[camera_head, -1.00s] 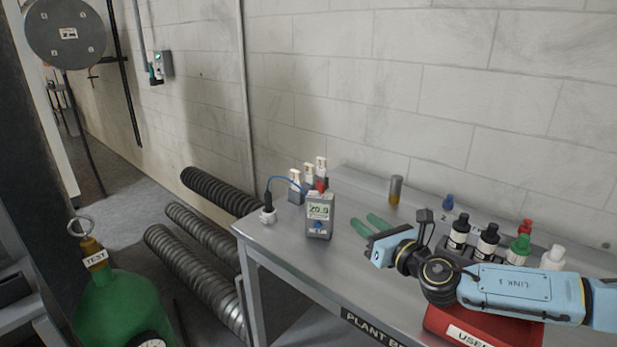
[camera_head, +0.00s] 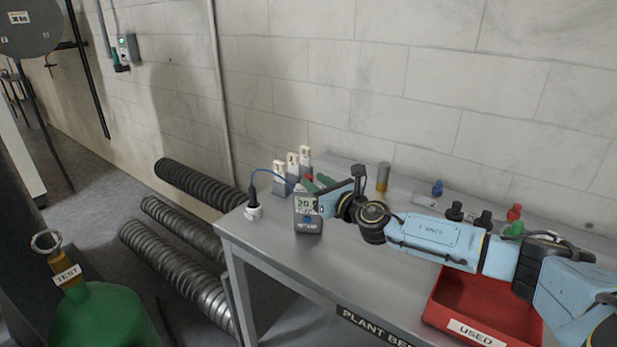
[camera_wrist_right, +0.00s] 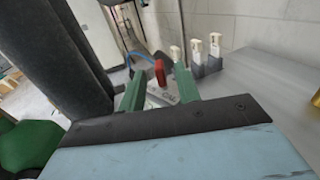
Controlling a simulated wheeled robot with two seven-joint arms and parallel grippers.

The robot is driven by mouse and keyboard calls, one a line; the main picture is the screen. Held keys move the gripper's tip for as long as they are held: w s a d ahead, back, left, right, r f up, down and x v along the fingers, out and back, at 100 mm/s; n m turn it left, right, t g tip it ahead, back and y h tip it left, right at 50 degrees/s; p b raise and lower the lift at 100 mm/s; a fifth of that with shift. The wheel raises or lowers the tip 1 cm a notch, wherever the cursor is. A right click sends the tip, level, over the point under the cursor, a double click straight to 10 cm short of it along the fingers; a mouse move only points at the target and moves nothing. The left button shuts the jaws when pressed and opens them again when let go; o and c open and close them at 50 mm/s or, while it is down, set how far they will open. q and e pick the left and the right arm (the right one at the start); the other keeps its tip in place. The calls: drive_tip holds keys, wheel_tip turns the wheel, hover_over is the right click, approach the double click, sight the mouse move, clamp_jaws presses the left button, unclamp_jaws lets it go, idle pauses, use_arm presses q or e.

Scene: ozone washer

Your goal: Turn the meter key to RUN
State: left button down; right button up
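The grey meter (camera_head: 308,228) stands upright at the left end of the bench, with a lit display reading about 20. A red key stands at its top; in the right wrist view the key (camera_wrist_right: 160,73) shows upright beside partly hidden lettering I cannot read. My right gripper (camera_head: 318,184) is at the meter's top, partly hidden by its own blue body in the head view. In the wrist view its two green fingers (camera_wrist_right: 158,88) are apart, with the key between and just beyond them. I cannot tell whether they touch it. My left gripper is not in view.
A blue cable runs from a white-based plug (camera_head: 254,211) left of the meter. Several white-topped holders (camera_head: 292,166) stand behind it. A red USED tray (camera_head: 460,300), bottles and a brown-and-grey cylinder (camera_head: 383,177) are to the right. A green TEST cylinder (camera_head: 100,318) stands lower left.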

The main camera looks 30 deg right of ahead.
sight(312, 180)
drive_tip(key=shift+w+a, duration=0.15)
drive_tip(key=shift+w, duration=1.7)
clamp_jaws()
